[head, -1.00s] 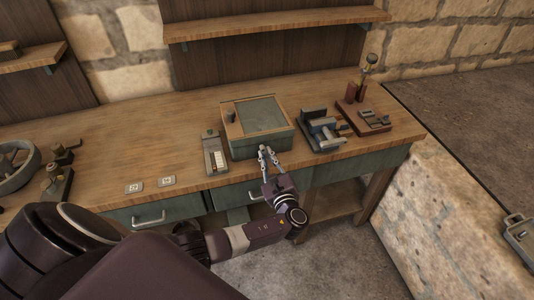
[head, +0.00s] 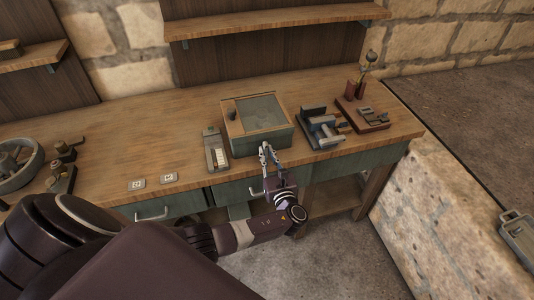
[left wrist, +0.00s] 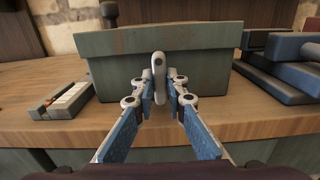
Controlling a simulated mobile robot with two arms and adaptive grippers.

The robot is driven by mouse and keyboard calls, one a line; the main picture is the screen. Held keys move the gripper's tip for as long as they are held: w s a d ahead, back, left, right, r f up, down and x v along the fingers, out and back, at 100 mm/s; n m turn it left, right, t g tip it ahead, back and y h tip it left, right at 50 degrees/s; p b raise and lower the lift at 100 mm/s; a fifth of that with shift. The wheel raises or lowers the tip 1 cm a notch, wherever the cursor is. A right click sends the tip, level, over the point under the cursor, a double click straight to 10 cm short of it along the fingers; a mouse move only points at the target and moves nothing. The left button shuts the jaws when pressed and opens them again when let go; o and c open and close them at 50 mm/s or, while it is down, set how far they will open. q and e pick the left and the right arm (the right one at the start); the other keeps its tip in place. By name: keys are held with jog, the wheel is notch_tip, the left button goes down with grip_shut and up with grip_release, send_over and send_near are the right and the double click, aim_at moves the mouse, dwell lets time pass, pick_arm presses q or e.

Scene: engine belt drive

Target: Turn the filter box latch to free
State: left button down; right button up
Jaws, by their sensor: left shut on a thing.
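The filter box (head: 258,142) is a green box with a wood-framed lid, standing near the front edge of the bench; its front wall fills the middle of the left wrist view (left wrist: 210,72). The latch (left wrist: 158,75) is a pale, rounded bar on that front wall and stands upright. My left gripper (head: 266,150) is at the front of the box. In the left wrist view its fingertips (left wrist: 159,86) are shut on the latch's lower part, one on each side. My right gripper is not in view.
A narrow case with pale blocks (head: 216,152) stands left of the box. A blue-grey clamp-like device (head: 322,130) and a red-brown stand (head: 362,115) are to the right. Two small plates (head: 168,177) lie at the front left. The bench's back strip is clear.

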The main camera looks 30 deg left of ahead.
pick_arm(q)
jog(key=shift+w+a+r, duration=0.15)
jog(key=shift+a+r, duration=0.05)
jog(key=shift+r, duration=0.1)
jog(key=c, duration=2.1)
grip_release()
jog(key=shift+o, duration=0.8)
jog(key=shift+f, duration=0.25)
jog(key=shift+d, duration=0.1)
jog(key=v, duration=1.2)
